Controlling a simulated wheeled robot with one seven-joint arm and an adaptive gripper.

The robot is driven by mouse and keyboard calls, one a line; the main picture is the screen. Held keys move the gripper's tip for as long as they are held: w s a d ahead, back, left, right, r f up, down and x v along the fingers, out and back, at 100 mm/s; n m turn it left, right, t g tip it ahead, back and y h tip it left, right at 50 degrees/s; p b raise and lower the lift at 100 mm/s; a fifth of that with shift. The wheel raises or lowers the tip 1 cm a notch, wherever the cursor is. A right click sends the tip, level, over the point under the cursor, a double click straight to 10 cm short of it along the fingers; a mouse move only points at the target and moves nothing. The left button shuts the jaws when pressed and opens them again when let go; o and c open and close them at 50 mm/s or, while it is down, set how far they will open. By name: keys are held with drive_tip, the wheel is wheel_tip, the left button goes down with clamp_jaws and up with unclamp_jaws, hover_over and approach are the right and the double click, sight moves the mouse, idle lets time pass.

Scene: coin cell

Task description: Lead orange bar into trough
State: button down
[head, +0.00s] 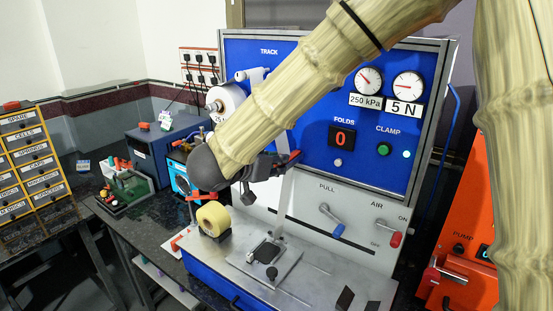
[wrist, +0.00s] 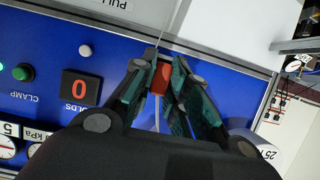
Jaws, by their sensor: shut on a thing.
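My gripper (head: 274,166) is in front of the blue panel, with my arm reaching in from the upper right. In the wrist view its two fingers (wrist: 160,80) are closed on a small orange-red bar (wrist: 161,76). The bar also shows at the fingertips in the head view (head: 293,157). A thin pale strip (head: 282,210) runs down from near the bar towards the metal plate (head: 265,262). It passes the bar in the wrist view too (wrist: 178,22). I cannot tell which part is the trough; my arm hides part of the panel.
The blue panel (head: 300,60) carries gauges, a FOLDS display reading 0 (head: 341,138), and a green CLAMP button (head: 384,149). Below are PULL (head: 332,222) and AIR levers (head: 395,238). A white roll (head: 226,100) is at the upper left.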

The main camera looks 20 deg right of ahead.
drive_tip(key=c, duration=1.3)
unclamp_jaws()
